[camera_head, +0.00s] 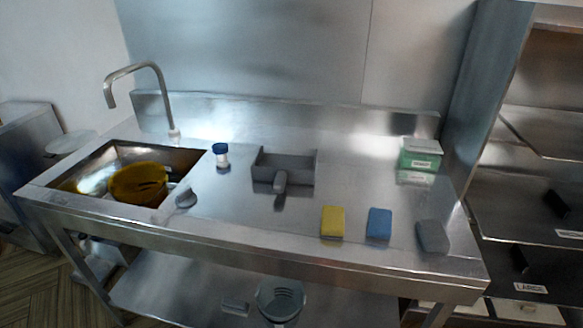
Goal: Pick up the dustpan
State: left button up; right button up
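A grey dustpan (284,167) lies on the steel counter near its middle, its pan toward the back wall. Its short grey handle (280,183) points toward the front edge. Nothing touches it that I can see. Neither of my grippers shows in the head view.
On the steel counter (235,215) stand a blue-capped jar (221,155), a yellow sponge (333,222), a blue sponge (380,223), a grey pad (432,236) and a green box (421,154). The sink at left holds a yellow bowl (138,184). A tap (150,90) rises behind.

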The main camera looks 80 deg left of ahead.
aim_at(279, 169)
jog(key=u, duration=0.75)
jog(key=i, duration=0.9)
jog(key=u, duration=0.9)
